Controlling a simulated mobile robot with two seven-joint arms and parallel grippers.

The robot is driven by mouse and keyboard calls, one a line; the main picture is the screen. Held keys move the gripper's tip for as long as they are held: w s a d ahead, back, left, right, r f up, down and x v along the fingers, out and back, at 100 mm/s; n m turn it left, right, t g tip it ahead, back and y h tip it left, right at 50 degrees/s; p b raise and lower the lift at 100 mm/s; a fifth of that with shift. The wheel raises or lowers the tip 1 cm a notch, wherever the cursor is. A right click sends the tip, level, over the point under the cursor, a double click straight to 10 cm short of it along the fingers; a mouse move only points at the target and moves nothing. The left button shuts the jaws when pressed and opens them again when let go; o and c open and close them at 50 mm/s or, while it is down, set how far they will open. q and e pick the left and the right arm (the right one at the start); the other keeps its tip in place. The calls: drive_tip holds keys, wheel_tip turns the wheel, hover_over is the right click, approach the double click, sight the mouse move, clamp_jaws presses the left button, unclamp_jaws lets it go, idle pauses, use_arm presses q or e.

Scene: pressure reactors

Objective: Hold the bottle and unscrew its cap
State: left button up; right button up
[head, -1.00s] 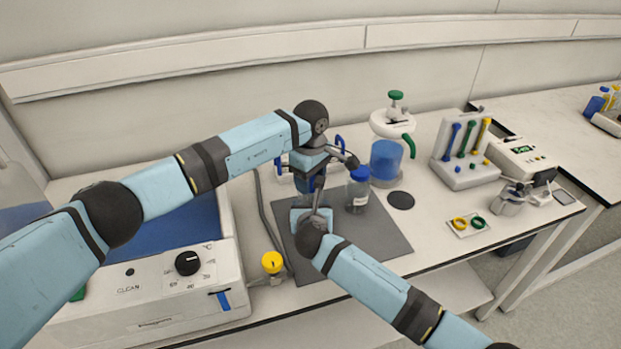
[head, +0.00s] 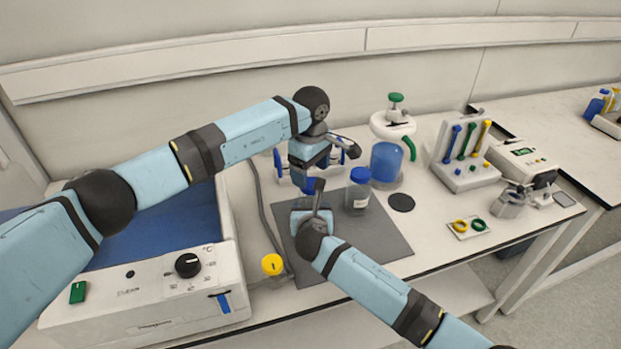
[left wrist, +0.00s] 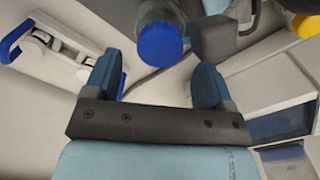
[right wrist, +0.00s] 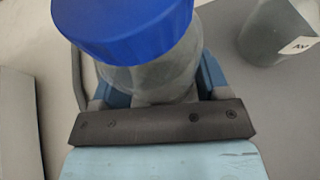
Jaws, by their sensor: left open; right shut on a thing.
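My right gripper (right wrist: 155,90) is shut around the body of a clear bottle (right wrist: 155,80) with a blue cap (right wrist: 130,28). In the head view the bottle is mostly hidden behind my arms; its blue cap (head: 315,185) shows just above my right gripper (head: 308,208). My left gripper (left wrist: 160,75) is open and empty. In the left wrist view the blue cap (left wrist: 160,45) lies just beyond the fingertips, near the middle of the gap. In the head view my left gripper (head: 304,180) is beside and above the cap.
A second clear bottle with a blue cap (head: 360,176) stands on the grey mat (head: 370,235), right of the held one. Behind are a blue vessel (head: 386,162) and a tool rack (head: 465,160). A bath unit (head: 150,295) and yellow knob (head: 272,264) are at left.

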sight(311, 183)
use_arm(q)
drive_tip(key=shift+r, duration=0.6)
drive_tip(key=shift+c, duration=0.3)
drive_tip(key=shift+r+m, duration=0.65)
drive_tip(key=shift+m, duration=0.55)
drive_tip(key=r+m, duration=0.1)
drive_tip(key=m, duration=0.2)
drive_tip(key=shift+r+m, duration=0.3)
drive_tip(key=shift+r, duration=0.05)
drive_tip(key=shift+m, duration=0.3)
drive_tip(key=shift+f, duration=3.9)
drive_tip(key=c, duration=0.9)
drive_tip(key=n, duration=0.6)
drive_tip(key=shift+n, duration=0.3)
drive_tip(key=shift+c, duration=0.2)
